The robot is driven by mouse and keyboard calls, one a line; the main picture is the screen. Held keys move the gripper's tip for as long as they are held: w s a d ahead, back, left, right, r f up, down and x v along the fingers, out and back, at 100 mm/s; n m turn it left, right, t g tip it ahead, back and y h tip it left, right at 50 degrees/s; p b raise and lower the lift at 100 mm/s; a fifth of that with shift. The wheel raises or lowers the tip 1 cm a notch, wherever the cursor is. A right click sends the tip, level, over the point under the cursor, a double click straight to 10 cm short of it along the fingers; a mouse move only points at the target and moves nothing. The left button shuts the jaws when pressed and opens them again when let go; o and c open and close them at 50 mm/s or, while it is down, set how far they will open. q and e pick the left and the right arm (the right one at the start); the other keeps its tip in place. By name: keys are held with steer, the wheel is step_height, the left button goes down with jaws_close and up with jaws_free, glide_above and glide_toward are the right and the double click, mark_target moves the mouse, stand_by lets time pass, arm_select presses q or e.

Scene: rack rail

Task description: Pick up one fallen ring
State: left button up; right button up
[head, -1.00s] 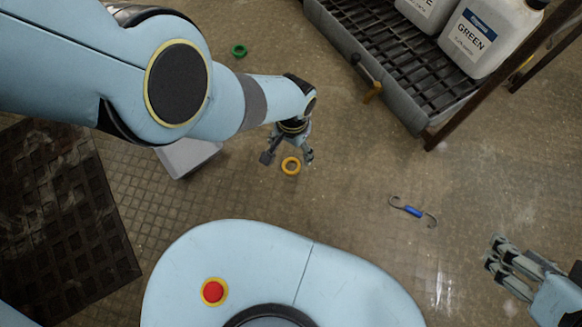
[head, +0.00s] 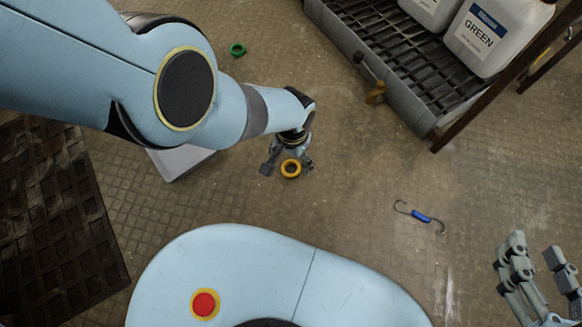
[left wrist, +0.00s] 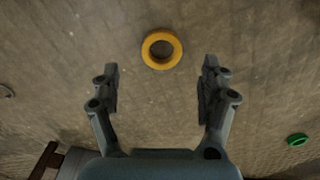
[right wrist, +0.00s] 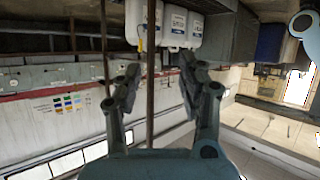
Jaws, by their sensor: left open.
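A yellow ring (head: 291,168) lies flat on the floor in front of my base; it also shows in the left wrist view (left wrist: 161,49), just beyond and between the fingertips. My left gripper (head: 287,167) is open and empty above the floor close to the ring, with its fingers (left wrist: 160,85) spread apart. A green ring (head: 237,49) lies on the floor farther back; it also shows at the right of the left wrist view (left wrist: 297,140). My right gripper (head: 535,262) is open and empty at the lower right, away from both rings; its fingers (right wrist: 158,85) are apart.
A grey grated tray (head: 400,75) with white jugs (head: 492,38) stands at the back right. A blue-handled hook (head: 421,216) lies on the floor at right. A grey box (head: 180,162) sits beside my left arm.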

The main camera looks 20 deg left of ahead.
mark_target(291, 170)
arm_select(q)
step_height(291, 170, down, 3)
steer(key=shift+s+a+r+b, duration=0.1)
steer(key=shift+a+b, duration=0.05)
steer(key=shift+b, duration=0.85)
step_height(291, 170, down, 2)
steer(key=shift+f+b, duration=0.1)
steer(key=shift+b, duration=0.8)
arm_select(e)
steer(key=w+a+r+n+t+y, duration=0.1)
steer(key=w+r+t, duration=0.2)
steer(key=r, duration=0.5)
steer(key=w+r+n+t+y, duration=0.1)
steer(key=w+r+t+y, duration=0.1)
steer(key=r, duration=0.6)
steer(key=w+a+r+n+t+y, duration=0.1)
steer(key=w+r+t, duration=0.2)
steer(key=r+t, duration=0.3)
step_height(291, 170, up, 2)
steer(key=shift+w+a+r+y, duration=0.1)
steer(key=shift+w+a+y, duration=0.2)
steer(key=shift+w+a, duration=0.1)
arm_select(q)
steer(key=shift+c, duration=0.3)
steer(key=c, duration=1.2)
arm_select(e)
steer(key=shift+w+d, duration=0.1)
